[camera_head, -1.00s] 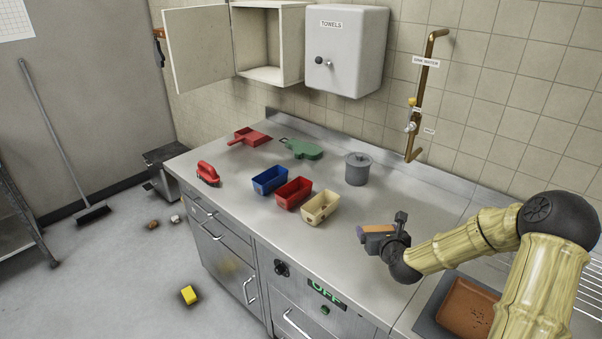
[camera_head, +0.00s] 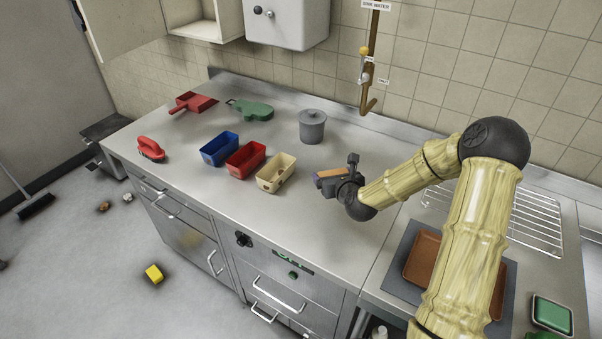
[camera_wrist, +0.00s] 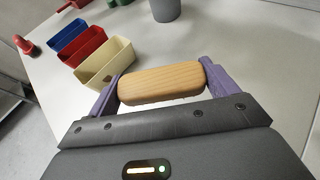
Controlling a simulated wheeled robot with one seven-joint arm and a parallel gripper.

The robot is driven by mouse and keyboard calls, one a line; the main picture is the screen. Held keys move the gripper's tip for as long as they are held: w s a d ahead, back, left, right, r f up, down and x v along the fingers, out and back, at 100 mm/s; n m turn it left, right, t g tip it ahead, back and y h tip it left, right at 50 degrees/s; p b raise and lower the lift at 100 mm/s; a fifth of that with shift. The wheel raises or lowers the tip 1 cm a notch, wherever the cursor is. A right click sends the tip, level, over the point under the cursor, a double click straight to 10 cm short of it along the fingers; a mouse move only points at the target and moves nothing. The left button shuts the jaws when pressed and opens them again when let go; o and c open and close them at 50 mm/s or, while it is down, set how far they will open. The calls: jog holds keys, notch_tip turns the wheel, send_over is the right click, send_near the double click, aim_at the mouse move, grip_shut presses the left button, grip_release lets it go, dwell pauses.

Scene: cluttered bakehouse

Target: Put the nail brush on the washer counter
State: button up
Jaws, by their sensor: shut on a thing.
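The nail brush (camera_wrist: 160,82) has a light wooden back and lies crosswise between the purple fingers of my gripper (camera_wrist: 162,88) in the wrist view. My gripper is shut on it. In the head view the brush (camera_head: 328,173) and my gripper (camera_head: 330,178) are over the steel counter (camera_head: 225,195), to the right of the cream tin. How far the brush is above the top is hard to tell. The counter front carries drawers, a knob and a green-lit display that is partly seen. No label naming the washer counter is readable.
Blue (camera_head: 220,149), red (camera_head: 246,160) and cream (camera_head: 276,173) tins stand left of my gripper. A grey lidded pot (camera_head: 312,127) is behind. A red-handled object (camera_head: 150,149), a red scoop (camera_head: 193,103) and a green object (camera_head: 252,109) lie farther left. A brown tray (camera_head: 420,258) lies right.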

send_over(331, 204)
jog(key=f, duration=0.3)
jog(key=f+p, duration=0.1)
jog(key=f, duration=0.1)
jog(key=shift+w+a+f, duration=0.1)
jog(key=shift+a+f, duration=0.1)
jog(key=shift+a, duration=0.05)
jog(key=shift+d+f, duration=0.25)
jog(key=shift+d, duration=0.1)
jog(key=shift+a+f, duration=0.1)
jog(key=shift+f, duration=1.75)
jog(key=shift+f, duration=0.2)
jog(key=o, duration=0.9)
jog(key=shift+r, duration=0.1)
